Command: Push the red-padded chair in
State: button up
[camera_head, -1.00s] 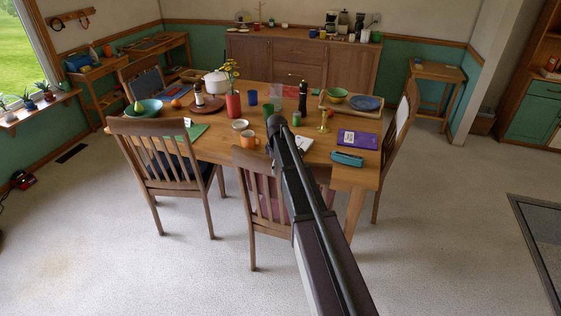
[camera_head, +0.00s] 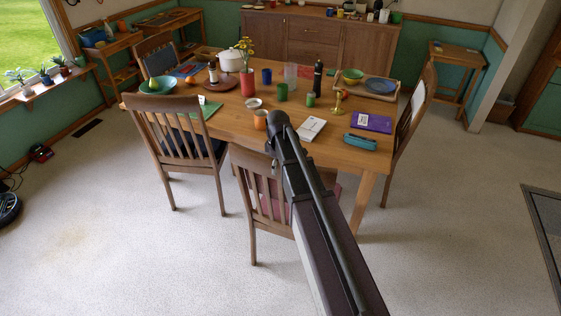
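The red-padded chair (camera_head: 246,182) stands at the near side of the wooden table (camera_head: 215,125), its slatted back toward me. Its red seat shows through the slats and to the right of my arm, which hides the right part of the backrest. My arm reaches up from the bottom of the picture to the chair's top rail. My gripper (camera_head: 272,142) is at the arm's far end, by the top of the backrest. It is small and dark, so I cannot tell whether its fingers are open or whether it touches the chair.
A blue-padded chair (camera_head: 165,128) stands close on the left, and another chair (camera_head: 413,108) at the table's right end. The carpet in front is clear.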

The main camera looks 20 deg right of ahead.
jog(key=shift+w+d+r+p, duration=0.1)
jog(key=shift+w+r+p, duration=0.05)
jog(key=shift+r+p, duration=2.3)
jog(key=shift+r, duration=0.3)
notch_tip(320, 180, up, 8)
jog(key=p, duration=0.8)
jog(key=shift+w+d+r, duration=0.15)
jog(key=shift+w+d, duration=0.05)
jog(key=shift+w, duration=0.1)
notch_tip(320, 180, down, 14)
jog(key=b, duration=1.3)
jog(key=shift+b, duration=0.35)
jog(key=shift+r, duration=0.1)
grip_shut()
